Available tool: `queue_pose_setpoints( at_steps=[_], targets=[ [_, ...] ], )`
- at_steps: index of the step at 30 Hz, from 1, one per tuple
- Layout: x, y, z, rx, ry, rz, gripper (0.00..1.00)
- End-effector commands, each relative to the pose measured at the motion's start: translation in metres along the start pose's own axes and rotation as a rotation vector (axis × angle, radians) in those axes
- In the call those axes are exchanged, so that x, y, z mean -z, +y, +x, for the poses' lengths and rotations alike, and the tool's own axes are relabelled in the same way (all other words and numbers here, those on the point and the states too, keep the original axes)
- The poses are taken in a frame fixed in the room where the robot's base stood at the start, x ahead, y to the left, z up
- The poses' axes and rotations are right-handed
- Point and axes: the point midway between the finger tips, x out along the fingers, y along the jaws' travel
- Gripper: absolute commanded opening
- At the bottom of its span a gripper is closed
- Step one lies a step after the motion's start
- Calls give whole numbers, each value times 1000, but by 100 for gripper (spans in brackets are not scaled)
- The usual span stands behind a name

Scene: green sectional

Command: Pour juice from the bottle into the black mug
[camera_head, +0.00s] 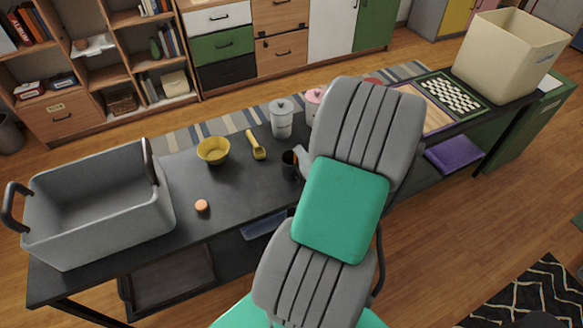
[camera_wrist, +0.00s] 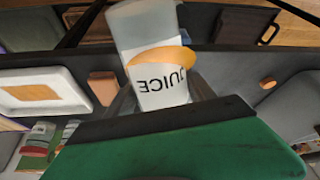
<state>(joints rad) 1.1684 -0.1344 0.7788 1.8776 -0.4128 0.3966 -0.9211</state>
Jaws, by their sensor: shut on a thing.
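The black mug (camera_head: 290,163) stands on the dark table in the head view, just left of my arm, which hides part of it. In the wrist view the juice bottle (camera_wrist: 153,90) is between my gripper's fingers (camera_wrist: 160,98). My gripper is shut on it. The bottle has a whitish translucent body and a white label with an orange patch; the word JUICE reads upside down. I cannot tell how far it is tilted. The head view does not show the bottle clearly behind my arm. The mug cannot be made out in the wrist view.
On the dark table (camera_head: 235,192) stand a grey bin (camera_head: 95,228), a yellow bowl (camera_head: 213,150), a yellow scoop (camera_head: 256,146), a grey canister (camera_head: 281,120), a small orange disc (camera_head: 202,206) and a checkered board (camera_head: 450,95). A cream bin (camera_head: 505,60) is at the far right.

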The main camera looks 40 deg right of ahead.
Motion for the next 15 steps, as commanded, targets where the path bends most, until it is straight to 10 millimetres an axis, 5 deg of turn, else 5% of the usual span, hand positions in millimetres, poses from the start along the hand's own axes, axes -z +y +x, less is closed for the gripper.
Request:
queue_pose_setpoints(
  at_steps=[15],
  targets=[
    [1, 1, -3, -2, -30, 0, 0]
  ],
)
